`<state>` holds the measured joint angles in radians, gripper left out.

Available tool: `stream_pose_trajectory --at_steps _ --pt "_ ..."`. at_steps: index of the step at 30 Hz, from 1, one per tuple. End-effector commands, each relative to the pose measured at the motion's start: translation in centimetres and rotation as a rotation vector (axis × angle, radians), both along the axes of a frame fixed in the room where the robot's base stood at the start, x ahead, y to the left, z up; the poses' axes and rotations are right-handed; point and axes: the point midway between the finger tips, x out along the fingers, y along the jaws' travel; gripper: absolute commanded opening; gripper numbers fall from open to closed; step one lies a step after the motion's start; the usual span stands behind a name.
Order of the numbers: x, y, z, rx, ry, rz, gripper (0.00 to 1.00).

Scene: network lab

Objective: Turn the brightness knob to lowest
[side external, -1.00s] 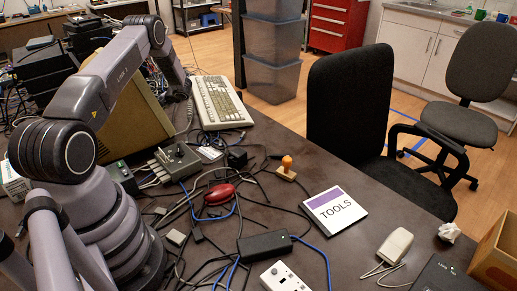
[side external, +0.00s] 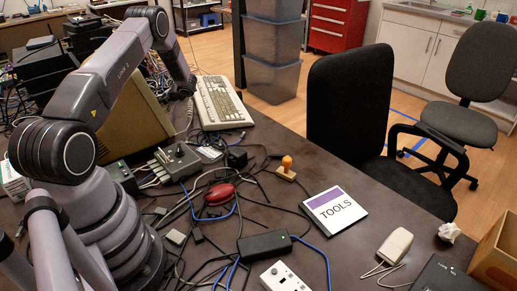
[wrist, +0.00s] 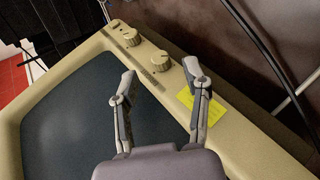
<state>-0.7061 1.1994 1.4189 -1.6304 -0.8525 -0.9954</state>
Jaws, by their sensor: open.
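A beige monitor (wrist: 240,145) with a dark screen (wrist: 75,115) fills much of the wrist view. Two beige knobs sit on its frame: one upper left knob (wrist: 131,38) and one nearer knob (wrist: 161,61). Their labels are too small to read, so I cannot tell which is brightness. My gripper (wrist: 159,70) is open and empty, its fingers spread either side of the line to the nearer knob, apart from it as far as I can see. In the side external view the monitor (side external: 143,112) shows from its side; the knobs are hidden and my fingers are not clear.
A yellow note (wrist: 187,97) is stuck on the frame beside the right finger. A keyboard (side external: 222,103) lies right of the monitor. A black chair (side external: 347,110) stands at the desk's edge.

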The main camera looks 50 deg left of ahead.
Motion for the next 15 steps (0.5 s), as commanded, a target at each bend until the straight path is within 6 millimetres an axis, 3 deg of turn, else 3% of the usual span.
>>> stream_pose_trajectory --at_steps 9,15 --pt "1.9 -5.2 4.1 0.001 -0.002 -0.002 0.47" --pt "2.4 -6.7 5.2 0.0 0.0 0.0 0.47"
